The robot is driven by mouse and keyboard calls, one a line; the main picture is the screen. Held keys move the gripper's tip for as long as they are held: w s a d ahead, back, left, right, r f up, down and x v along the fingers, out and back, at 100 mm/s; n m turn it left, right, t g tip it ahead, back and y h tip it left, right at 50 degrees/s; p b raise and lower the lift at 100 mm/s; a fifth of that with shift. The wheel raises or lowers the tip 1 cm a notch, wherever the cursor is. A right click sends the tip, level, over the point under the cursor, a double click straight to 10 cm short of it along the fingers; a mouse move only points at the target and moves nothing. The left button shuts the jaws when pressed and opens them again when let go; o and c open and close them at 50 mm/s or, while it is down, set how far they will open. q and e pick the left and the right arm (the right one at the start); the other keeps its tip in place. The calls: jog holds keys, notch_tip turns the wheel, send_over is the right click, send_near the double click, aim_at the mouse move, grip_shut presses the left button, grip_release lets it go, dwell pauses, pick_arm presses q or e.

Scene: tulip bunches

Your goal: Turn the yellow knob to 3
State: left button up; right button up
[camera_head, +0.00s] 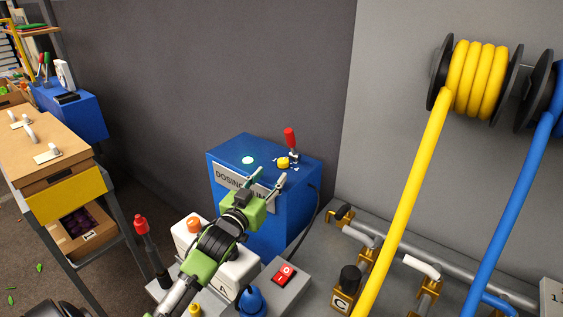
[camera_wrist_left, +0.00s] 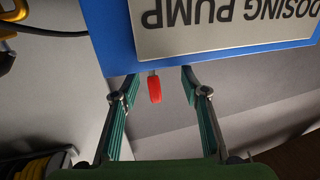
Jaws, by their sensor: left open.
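The yellow knob (camera_head: 283,162) sits on top of the blue dosing pump box (camera_head: 228,158), with white marks around it; I cannot read which number it points to. A white label reading DOSING PUMP (camera_wrist_left: 225,22) is on the box's front and appears upside down in the left wrist view. My left gripper (camera_head: 268,178) is open and empty in front of the box's upper front edge, apart from the knob. Its fingers also show in the left wrist view (camera_wrist_left: 156,82), where the knob is not seen. My right gripper is not in view.
A red-handled lever (camera_head: 290,139) stands just behind the knob; its red end also shows beyond the fingers in the left wrist view (camera_wrist_left: 154,90). A pale green round light (camera_head: 248,160) is on the box top.

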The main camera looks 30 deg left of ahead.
aim_at(281, 164)
pick_arm(q)
jog(key=w, duration=0.4)
jog(key=w+a, duration=0.1)
jog(key=w, duration=0.1)
jog(key=shift+w+p, duration=0.25)
jog(key=shift+p, duration=0.1)
jog(key=shift+w+a, duration=0.15)
jog(key=shift+w, duration=0.65)
jog(key=c, duration=1.1)
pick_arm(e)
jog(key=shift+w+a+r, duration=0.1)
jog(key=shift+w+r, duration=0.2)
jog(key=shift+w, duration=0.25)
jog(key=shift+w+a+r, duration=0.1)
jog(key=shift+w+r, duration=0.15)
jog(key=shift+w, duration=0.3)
